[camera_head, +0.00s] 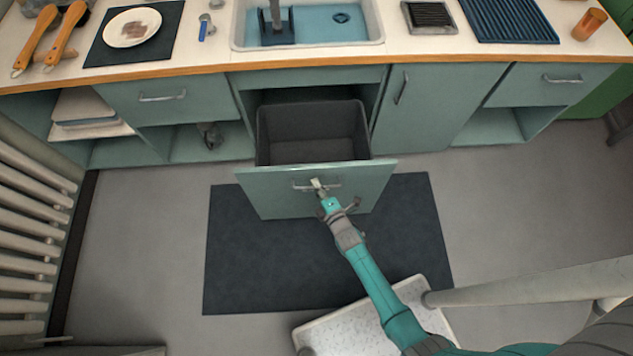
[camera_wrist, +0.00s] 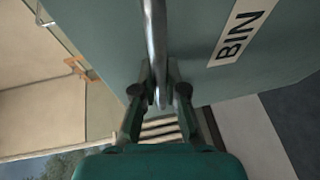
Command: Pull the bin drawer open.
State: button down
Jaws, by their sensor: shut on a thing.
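The bin drawer (camera_head: 270,200) has a teal front and stands pulled out from the cabinet under the sink. A dark grey bin (camera_head: 312,118) sits in it, its inside in view. My gripper (camera_head: 318,186) is at the metal bar handle on the drawer front. In the wrist view, my gripper (camera_wrist: 160,92) is shut on the handle (camera_wrist: 155,40), one finger on each side of the bar. The drawer front (camera_wrist: 110,40) fills the upper part there, with a BIN label (camera_wrist: 236,38) beside the handle.
A dark mat (camera_head: 270,265) lies on the floor below the drawer. A white speckled step or stool top (camera_head: 345,335) is near my arm. A slatted rack (camera_head: 30,220) stands at the left. Grey floor (camera_head: 530,210) is free at the right.

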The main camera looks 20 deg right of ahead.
jog(key=shift+s, duration=0.1)
jog(key=c, duration=1.2)
grip_release()
jog(key=s+d+r, duration=0.1)
jog(key=s+r, duration=0.1)
jog(key=s, duration=0.9)
jog(key=shift+s, duration=0.35)
jog(key=s+r+m, duration=0.9)
jog(key=s+r, duration=0.3)
jog(key=r, duration=0.4)
jog(key=s+d+r+m+g+h, duration=0.1)
jog(key=s+r+m, duration=0.8)
jog(key=s+r, duration=0.4)
notch_tip(320, 180, up, 3)
jog(key=shift+r, duration=0.1)
